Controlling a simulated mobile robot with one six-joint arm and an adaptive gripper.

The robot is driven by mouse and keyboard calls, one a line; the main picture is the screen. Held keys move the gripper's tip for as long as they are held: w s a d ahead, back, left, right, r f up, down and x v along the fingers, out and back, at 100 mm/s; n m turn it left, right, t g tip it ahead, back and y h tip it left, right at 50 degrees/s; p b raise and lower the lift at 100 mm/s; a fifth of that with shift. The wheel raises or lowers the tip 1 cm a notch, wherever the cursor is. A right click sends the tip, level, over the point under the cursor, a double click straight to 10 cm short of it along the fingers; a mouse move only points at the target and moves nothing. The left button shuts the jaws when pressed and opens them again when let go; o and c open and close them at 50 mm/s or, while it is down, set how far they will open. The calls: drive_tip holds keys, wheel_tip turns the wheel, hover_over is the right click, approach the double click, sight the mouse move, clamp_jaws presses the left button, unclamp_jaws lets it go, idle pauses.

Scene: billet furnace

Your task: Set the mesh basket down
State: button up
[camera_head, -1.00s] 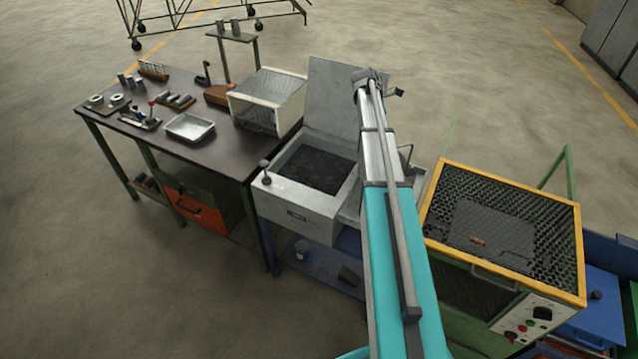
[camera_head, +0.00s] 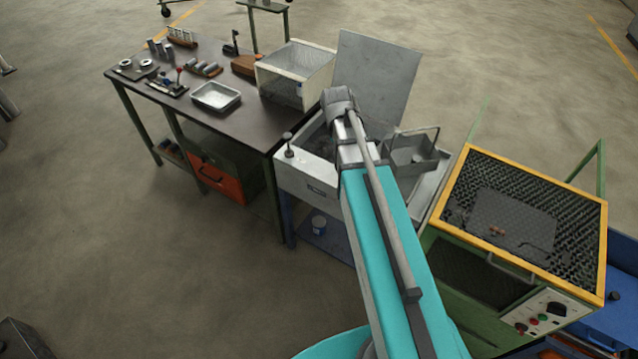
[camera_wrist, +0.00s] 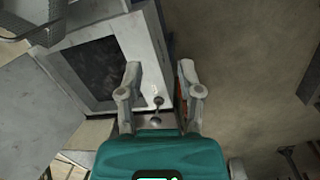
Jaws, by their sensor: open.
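The mesh basket (camera_head: 410,155) is a grey basket with a raised handle. It stands on the metal ledge to the right of the open tank (camera_head: 303,167) in the head view. In the wrist view the basket (camera_wrist: 35,18) shows at the top left, partly cut off. My gripper (camera_wrist: 160,75) is open, with nothing between its fingers. It is apart from the basket, near the tank's edge and a small knobbed lever (camera_wrist: 157,103). In the head view my arm hides the fingers and part of the tank.
The tank's raised lid (camera_head: 375,75) stands behind it. A dark workbench (camera_head: 235,125) with a tray and a white wire-fronted box (camera_head: 296,72) is at left. A green machine with a yellow-framed mesh top (camera_head: 465,165) is at right. Open floor lies in front.

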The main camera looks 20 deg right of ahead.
drive_tip(key=s+a+m+y, duration=0.1)
drive_tip(key=s+a+m, duration=0.4)
drive_tip(key=s+a, duration=0.4)
drive_tip(key=shift+a+m+y, duration=0.3)
drive_tip(key=shift+a, duration=0.25)
drive_tip(key=shift+f, duration=0.1)
idle(0.5)
